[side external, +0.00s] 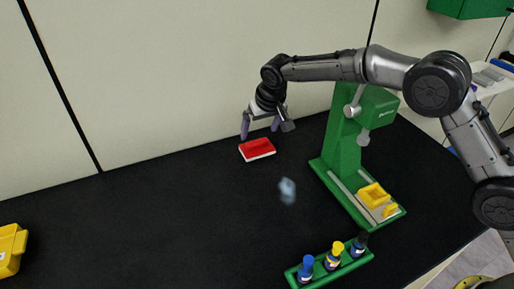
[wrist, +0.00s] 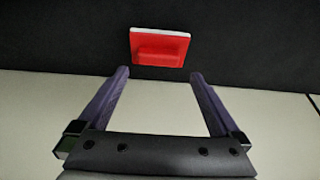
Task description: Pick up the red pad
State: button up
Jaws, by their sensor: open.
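The red pad (side external: 257,149) lies on the black table top, a flat red block with a white edge. In the wrist view the red pad (wrist: 160,47) shows a raised red bar on its face and sits just beyond the fingertips, centred between them. My gripper (side external: 260,132) is above and close to the pad in the side view, fingers pointing down. In the wrist view my gripper (wrist: 160,76) is open, its two purple fingers wide apart with nothing between them.
A green press (side external: 343,143) with a yellow holder (side external: 375,196) stands to the right of the pad. A green rack (side external: 329,269) with capped bottles is at the front. A small bluish translucent item (side external: 287,191) is near the middle. A yellow bin (side external: 10,249) is at far left.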

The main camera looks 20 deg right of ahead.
aim_at(257, 141)
jog(key=shift+x, duration=2.9)
jog(key=shift+d, duration=0.15)
jog(key=shift+c, duration=0.3)
jog(key=c, duration=1.1)
jog(key=shift+o, duration=0.2)
notch_tip(257, 141, up, 10)
jog(key=shift+r, duration=0.1)
